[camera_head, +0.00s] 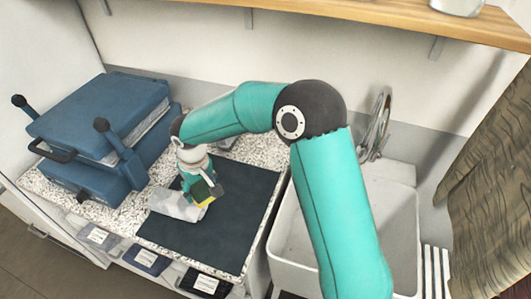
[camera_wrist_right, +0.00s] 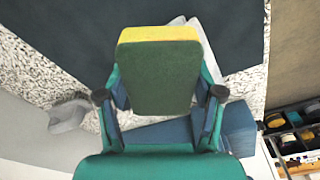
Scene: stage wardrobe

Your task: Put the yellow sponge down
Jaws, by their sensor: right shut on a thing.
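My right gripper (camera_head: 203,187) is shut on the yellow sponge (camera_head: 205,201), which has a dark green face. In the right wrist view, the sponge (camera_wrist_right: 158,72) sits between the two fingers of my right gripper (camera_wrist_right: 158,100), its yellow edge at the far end. The sponge is over the dark mat (camera_head: 245,196), beside a pale grey roll (camera_head: 177,206). I cannot tell whether it touches the mat or the roll. My left gripper is in neither view.
A blue press-like machine (camera_head: 100,115) stands on the speckled counter at the left. A white sink (camera_head: 300,248) with a tap (camera_head: 377,125) is at the right. A wooden shelf (camera_head: 400,22) runs above. The mat's right and front parts are clear.

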